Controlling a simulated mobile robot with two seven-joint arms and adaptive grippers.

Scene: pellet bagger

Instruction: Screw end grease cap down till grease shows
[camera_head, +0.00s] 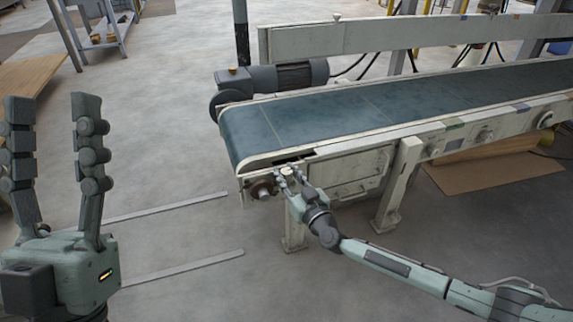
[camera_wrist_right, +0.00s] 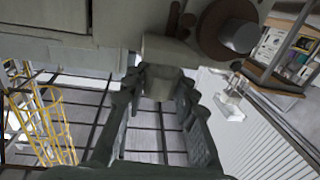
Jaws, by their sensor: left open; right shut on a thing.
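A small grey cup-shaped piece, which looks like the end grease cap (camera_wrist_right: 159,80), sits under the conveyor's end frame in the right wrist view. My right gripper (camera_wrist_right: 161,88) is shut on it from below, one finger on each side. In the head view my right gripper (camera_head: 287,178) is at the near end of the conveyor (camera_head: 335,115), and its fingers mostly hide the cap. I cannot see any grease. My left gripper (camera_head: 62,165) is open and empty, fingers pointing up, well left of the conveyor.
A brown round shaft end (camera_head: 262,190) is beside my right gripper; it also shows in the right wrist view (camera_wrist_right: 228,32). A motor (camera_head: 285,78) is on the conveyor's far side. A support leg (camera_head: 398,185) stands right of the gripper. The floor at left is mostly clear.

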